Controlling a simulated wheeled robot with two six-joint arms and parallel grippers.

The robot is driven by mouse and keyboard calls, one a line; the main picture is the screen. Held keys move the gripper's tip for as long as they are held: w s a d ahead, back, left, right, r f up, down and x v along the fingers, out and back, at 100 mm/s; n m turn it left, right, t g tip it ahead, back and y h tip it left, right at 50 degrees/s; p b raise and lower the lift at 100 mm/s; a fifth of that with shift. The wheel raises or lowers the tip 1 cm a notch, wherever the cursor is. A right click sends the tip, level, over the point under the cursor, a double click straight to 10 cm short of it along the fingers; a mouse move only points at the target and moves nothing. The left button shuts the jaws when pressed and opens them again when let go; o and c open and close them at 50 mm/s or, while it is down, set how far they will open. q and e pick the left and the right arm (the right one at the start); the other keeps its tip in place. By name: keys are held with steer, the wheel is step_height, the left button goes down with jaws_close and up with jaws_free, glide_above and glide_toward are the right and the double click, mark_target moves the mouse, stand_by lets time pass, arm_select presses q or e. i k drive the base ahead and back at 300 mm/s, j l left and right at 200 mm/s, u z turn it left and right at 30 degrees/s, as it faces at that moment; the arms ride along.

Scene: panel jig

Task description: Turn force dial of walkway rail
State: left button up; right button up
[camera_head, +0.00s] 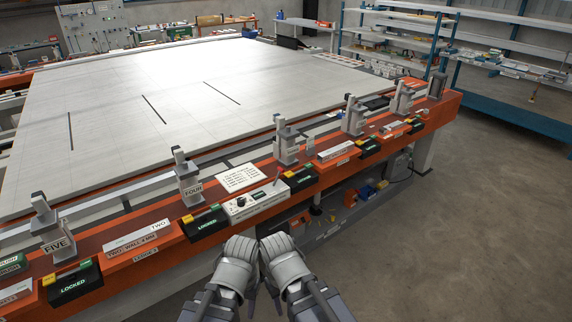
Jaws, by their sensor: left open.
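The orange walkway rail (335,160) runs from lower left to upper right along the front of the big panel table. A light grey control box (262,196) sits on it, with a small dark round dial (240,201) near its left end and a lever at its right end. I cannot read the dial's markings or setting. My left gripper (251,303) is below and in front of the box, apart from it, open and with nothing seen in it. My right gripper (277,300) is close beside it. Its fingers are mostly hidden, so I cannot tell its state.
Black boxes marked LOCKED, one of them (206,223) left of the control box, line the rail with several grey upright clamps (187,180). A white text card (240,177) lies behind the control box. The white panel (150,100) fills the table. Open floor (460,220) is at right.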

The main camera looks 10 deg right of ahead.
mark_target(241, 201)
steer(key=i+l+z, duration=0.15)
steer(key=i, duration=1.1)
